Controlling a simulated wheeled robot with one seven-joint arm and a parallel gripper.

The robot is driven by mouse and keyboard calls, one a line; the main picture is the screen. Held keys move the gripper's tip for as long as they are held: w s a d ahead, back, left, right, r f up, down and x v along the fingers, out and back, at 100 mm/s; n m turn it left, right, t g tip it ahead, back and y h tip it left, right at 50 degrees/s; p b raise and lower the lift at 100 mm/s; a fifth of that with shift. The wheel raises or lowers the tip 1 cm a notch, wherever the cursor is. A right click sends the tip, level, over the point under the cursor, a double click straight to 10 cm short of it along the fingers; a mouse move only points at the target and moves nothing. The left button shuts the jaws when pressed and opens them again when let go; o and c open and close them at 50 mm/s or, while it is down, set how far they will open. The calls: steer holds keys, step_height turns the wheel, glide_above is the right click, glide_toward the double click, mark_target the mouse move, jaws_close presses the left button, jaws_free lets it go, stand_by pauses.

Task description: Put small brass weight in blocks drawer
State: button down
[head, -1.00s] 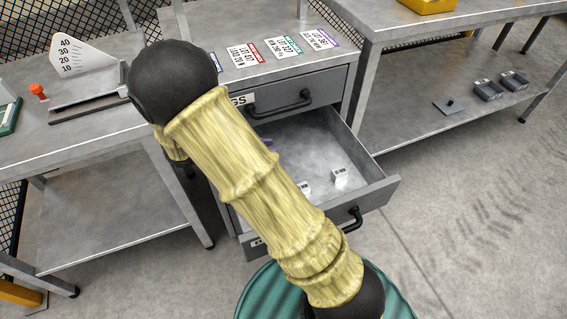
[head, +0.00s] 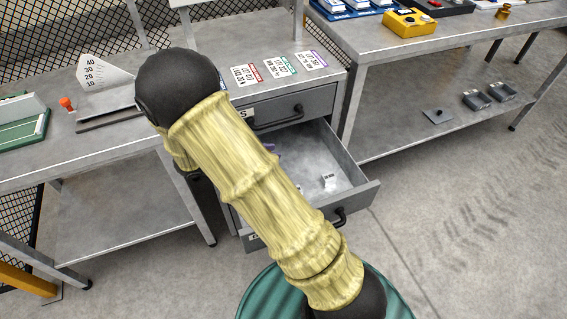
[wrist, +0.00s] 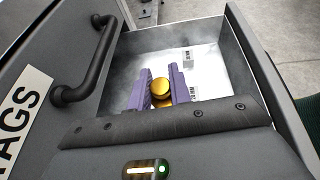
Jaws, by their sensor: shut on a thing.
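The small brass weight (wrist: 161,90) is held between the two purple fingers of my gripper (wrist: 160,82) in the wrist view. The fingers are over the inside of an open grey drawer (wrist: 214,62). I cannot tell how far the weight is above the drawer floor. In the head view the open drawer (head: 362,188) is the one below the drawer marked TAGS. My arm hides its left part and most of its front label. Only a bit of a purple finger (head: 272,148) shows past my arm there, and the weight is hidden.
A white-labelled block (head: 329,182) lies in the drawer. The shut TAGS drawer (head: 290,112) has a black handle just above the opening. Tag cards lie on the cabinet top (head: 225,60). Benches stand left and right. A brass-coloured object (head: 503,12) is on the right bench.

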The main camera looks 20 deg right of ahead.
step_height(320, 180, up, 27)
steer(key=n+t+y+p, duration=0.2)
steer(key=n+t+p, duration=0.4)
steer(key=p, duration=3.6)
steer(key=shift+d+t+y, duration=0.15)
steer(key=shift+t+y, duration=0.15)
steer(key=shift+f, duration=0.1)
steer(key=shift+w, duration=0.1)
